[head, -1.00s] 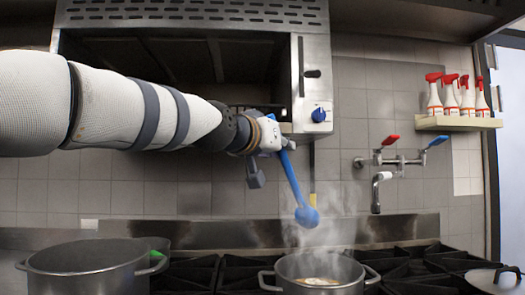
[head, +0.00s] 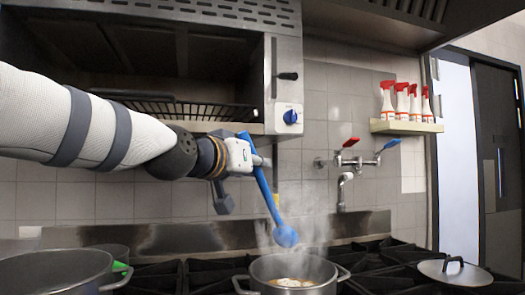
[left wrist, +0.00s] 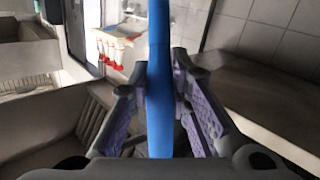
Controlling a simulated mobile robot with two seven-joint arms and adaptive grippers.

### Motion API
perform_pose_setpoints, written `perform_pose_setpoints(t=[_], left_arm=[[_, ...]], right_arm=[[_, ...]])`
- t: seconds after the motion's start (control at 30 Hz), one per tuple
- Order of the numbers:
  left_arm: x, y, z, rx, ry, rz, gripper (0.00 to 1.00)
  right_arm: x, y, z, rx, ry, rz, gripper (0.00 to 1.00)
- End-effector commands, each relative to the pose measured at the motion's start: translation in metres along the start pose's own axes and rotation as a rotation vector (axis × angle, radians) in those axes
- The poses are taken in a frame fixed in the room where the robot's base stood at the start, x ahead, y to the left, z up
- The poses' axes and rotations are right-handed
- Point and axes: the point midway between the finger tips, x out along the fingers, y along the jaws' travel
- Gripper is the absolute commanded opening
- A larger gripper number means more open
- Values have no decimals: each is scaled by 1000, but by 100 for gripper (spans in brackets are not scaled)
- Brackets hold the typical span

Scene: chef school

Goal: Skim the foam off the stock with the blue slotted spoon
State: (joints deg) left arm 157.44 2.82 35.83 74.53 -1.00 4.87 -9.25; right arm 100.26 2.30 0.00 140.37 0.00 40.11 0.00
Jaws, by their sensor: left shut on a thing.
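The blue slotted spoon (head: 264,190) hangs at a slant, its bowl (head: 286,236) lowest, in the steam above the stock pot. My left gripper (head: 245,157) is shut on its handle; in the left wrist view the blue handle (left wrist: 159,80) runs between the two purple-padded fingers. The steaming steel pot (head: 262,270) stands on the stove with pale foam (head: 290,282) on the stock. The spoon bowl is above the rim, apart from the liquid. My right gripper is not in view.
A second large pot (head: 60,270) stands at the lower left, with something green by its handle. A lid (head: 455,271) lies on the stove at right. A wall tap (head: 345,180) and a shelf of spray bottles (head: 405,127) are behind. An oven (head: 200,70) hangs above my arm.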

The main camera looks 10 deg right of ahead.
Motion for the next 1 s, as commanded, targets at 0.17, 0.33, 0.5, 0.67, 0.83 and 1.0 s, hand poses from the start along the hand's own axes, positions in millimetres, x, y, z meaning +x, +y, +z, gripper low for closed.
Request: perform_pose_setpoints(t=[0.17, 0.33, 0.5, 0.67, 0.83, 1.0], left_arm=[[-15, -7, 16, -1, 1, 0, 0], [-1, -9, 40, -2, -5, -1, 0], [11, -9, 60, -2, -6, -1, 0], [22, -9, 78, -2, -6, -1, 0], [32, -9, 96, -2, -4, -1, 0], [39, -8, 107, -1, -3, -1, 0]], right_arm=[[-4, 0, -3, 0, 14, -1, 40], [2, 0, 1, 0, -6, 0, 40], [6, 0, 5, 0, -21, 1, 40], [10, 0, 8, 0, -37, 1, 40], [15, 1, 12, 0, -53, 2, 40], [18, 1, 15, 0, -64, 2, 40]])
